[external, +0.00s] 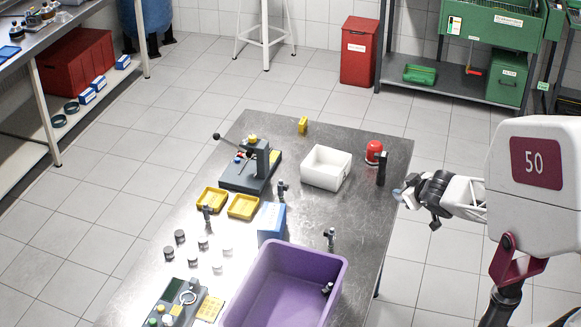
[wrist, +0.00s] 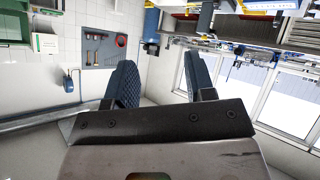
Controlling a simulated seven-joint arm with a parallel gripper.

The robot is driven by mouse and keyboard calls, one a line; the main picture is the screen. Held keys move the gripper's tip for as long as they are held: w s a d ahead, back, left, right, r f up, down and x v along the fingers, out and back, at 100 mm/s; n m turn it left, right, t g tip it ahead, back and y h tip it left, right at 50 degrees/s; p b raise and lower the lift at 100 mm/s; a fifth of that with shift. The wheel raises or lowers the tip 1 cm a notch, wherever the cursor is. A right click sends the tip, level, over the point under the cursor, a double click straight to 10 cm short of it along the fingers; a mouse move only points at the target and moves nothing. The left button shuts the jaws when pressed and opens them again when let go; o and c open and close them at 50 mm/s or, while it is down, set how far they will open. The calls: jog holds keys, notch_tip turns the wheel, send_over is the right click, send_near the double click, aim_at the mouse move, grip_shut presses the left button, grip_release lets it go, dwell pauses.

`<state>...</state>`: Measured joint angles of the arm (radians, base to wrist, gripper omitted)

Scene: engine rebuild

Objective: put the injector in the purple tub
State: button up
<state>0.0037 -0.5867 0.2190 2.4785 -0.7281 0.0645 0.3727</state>
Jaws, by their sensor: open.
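The purple tub (external: 258,282) stands on the near part of the metal table, its front cut off by the picture's edge. Several small grey-and-black parts that look like injectors stand upright on the table: one (external: 331,238) beside the tub's far right corner, one (external: 281,190) behind the blue box, and one (external: 207,213) by the yellow trays. A similar small part (external: 327,289) shows inside the tub at its right wall. My gripper (external: 430,198) is off the table's right edge. In the wrist view it (wrist: 158,85) is open and empty, facing the room's wall and windows.
A white bin (external: 326,168), a red object (external: 374,152) and a black upright cylinder (external: 382,168) stand near the table's far right. A press-like fixture (external: 250,168), yellow trays (external: 243,206), a blue box (external: 271,224) and small jars (external: 180,237) occupy the left.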

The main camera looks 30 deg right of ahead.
jog(key=s+f+m+g, duration=0.2)
jog(key=s+m+g, duration=0.2)
jog(key=s+g, duration=0.4)
jog(key=s, duration=0.7)
jog(key=shift+a+g+y, duration=0.25)
jog(key=shift+g+y, duration=0.05)
